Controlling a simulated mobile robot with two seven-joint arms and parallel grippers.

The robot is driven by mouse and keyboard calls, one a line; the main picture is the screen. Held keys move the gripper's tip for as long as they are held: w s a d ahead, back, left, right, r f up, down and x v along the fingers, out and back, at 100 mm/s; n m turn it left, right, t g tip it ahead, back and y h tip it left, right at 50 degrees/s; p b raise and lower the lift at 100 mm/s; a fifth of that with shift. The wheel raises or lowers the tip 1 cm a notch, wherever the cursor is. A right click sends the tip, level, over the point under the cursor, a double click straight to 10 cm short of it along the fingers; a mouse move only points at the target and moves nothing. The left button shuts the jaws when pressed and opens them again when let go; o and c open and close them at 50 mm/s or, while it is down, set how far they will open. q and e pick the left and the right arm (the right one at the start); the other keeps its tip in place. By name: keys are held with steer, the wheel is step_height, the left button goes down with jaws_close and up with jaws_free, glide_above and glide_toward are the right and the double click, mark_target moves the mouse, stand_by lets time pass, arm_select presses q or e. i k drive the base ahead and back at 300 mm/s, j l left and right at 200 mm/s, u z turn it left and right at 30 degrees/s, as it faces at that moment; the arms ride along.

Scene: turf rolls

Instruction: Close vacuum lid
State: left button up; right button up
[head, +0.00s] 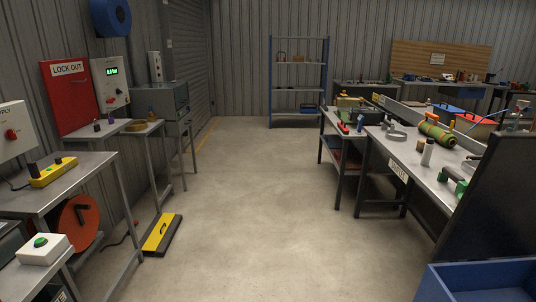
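No object in the head view is clearly marked as a vacuum or its lid. A grey box-shaped machine (168,104) with an upright cylinder stands on a stand by the left wall; I cannot tell whether it has a lid. A large dark panel (496,200) stands tilted at the right edge, near me; what it belongs to is cut off by the frame. Neither of my grippers is in view.
Benches line the left; a white box with a green button (42,249) is nearest. A yellow-black pedal (162,234) lies on the floor. A right workbench (408,160) carries tools; a blue bin (478,282) is close at lower right. The middle floor (260,200) is clear.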

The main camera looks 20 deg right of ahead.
mark_target(495, 216)
steer(key=i+z, duration=0.75)
steer(key=i+j+z, duration=0.1)
steer(key=i+z, duration=0.45)
steer(key=z, duration=0.2)
steer(key=i+j+z, duration=0.15)
steer(key=z, duration=0.25)
steer(key=i+j+z, duration=0.15)
steer(key=z, duration=0.3)
steer(key=i+j+z, duration=0.15)
steer(key=z, duration=0.2)
steer(key=i+j+z, duration=0.2)
steer(key=z, duration=0.15)
steer(key=i+j+z, duration=0.1)
steer(key=z, duration=0.2)
steer(key=j, duration=0.1)
